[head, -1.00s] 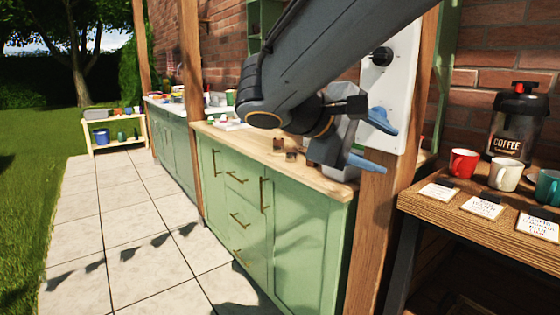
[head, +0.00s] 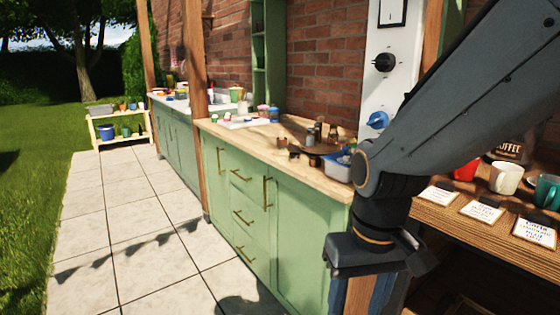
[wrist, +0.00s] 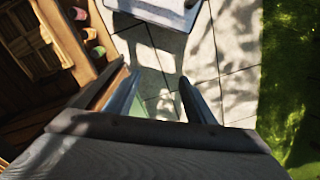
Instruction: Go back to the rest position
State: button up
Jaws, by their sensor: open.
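My gripper (wrist: 158,100) is open and empty in the wrist view, its two fingers apart over the paved floor. In the head view my arm comes in from the upper right and bends down, with the gripper pointing downward in front of the wooden post. The fingertips run out of the bottom of the head view. A white panel (head: 393,45) with a black knob (head: 384,63) and a blue knob (head: 377,121) is on the post behind my arm. My gripper is below the panel and apart from it.
A green cabinet (head: 240,215) with a wooden top holds several small items. At right, a wooden table (head: 455,222) carries mugs, cards (head: 482,208) and a coffee dispenser, partly hidden by my arm. The tiled path (head: 130,225) at left is clear.

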jog(key=d+r+m+p, duration=0.1)
jog(key=d+r+p, duration=0.5)
jog(key=p, duration=0.5)
jog(key=shift+s+d+m+h, duration=0.15)
jog(key=shift+d+m+h, duration=0.15)
jog(key=shift+d+m, duration=0.1)
